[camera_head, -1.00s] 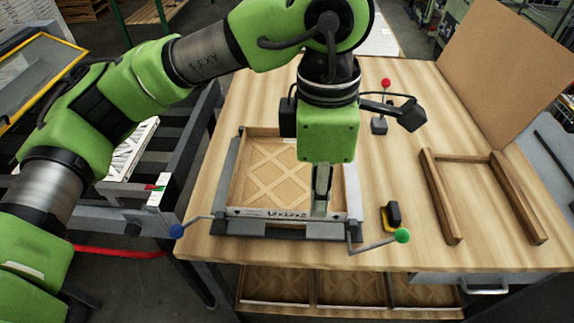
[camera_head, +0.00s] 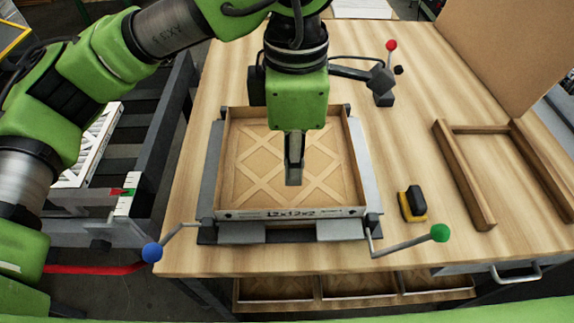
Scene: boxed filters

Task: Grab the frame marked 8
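A cardboard filter frame (camera_head: 345,150) with a lattice face sits in the grey jig on the wooden table. Its front edge is printed with what looks like 12x12x2. A brown U-shaped wooden frame (camera_head: 464,180) lies to the right. I cannot read an 8 on any frame. My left gripper (camera_head: 293,182) points down over the lattice, inside the frame's outline. Its fingers overlap in this view, so I cannot tell their opening, and nothing held is visible. Whether it touches the lattice is unclear. My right gripper is not in view.
The jig has a blue-knobbed lever (camera_head: 152,252) and a green-knobbed lever (camera_head: 440,233). A red-knobbed post (camera_head: 391,46) stands behind. A yellow-black block (camera_head: 412,204) lies at right. A large brown board (camera_head: 500,45) leans at the back right. More lattice frames (camera_head: 275,289) sit below the table.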

